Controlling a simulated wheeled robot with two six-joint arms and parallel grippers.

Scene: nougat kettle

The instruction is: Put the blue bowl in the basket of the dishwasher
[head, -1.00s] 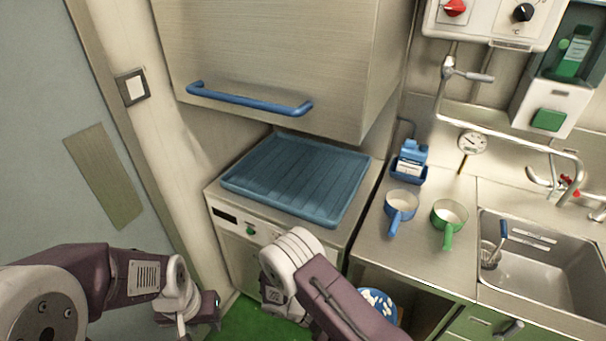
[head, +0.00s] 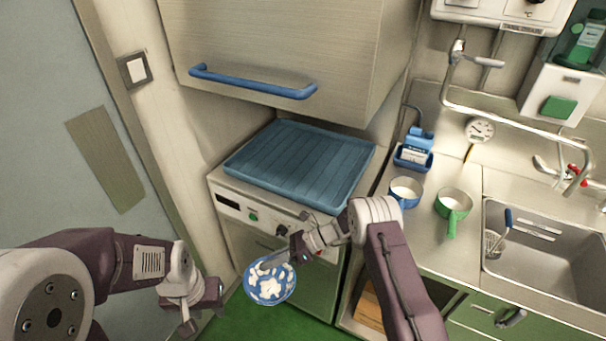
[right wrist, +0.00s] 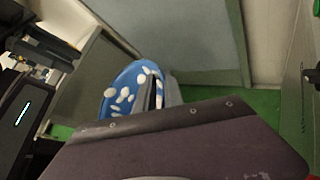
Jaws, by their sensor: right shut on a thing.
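The blue bowl (head: 268,283) with white spots is held in the air by my right gripper (head: 284,262), in front of the dishwasher. The right gripper is shut on its rim. In the right wrist view the bowl (right wrist: 124,92) shows partly behind my own arm parts. The dishwasher has a raised hood (head: 270,50) with a blue handle bar. Its blue basket (head: 300,165), a flat ribbed rack, sits on top of the machine body and looks empty. My left gripper (head: 200,318) is low at the left, apart from everything; its jaws are not clear.
A sink (head: 550,250) with a tap lies further right. The green floor (head: 240,322) is clear.

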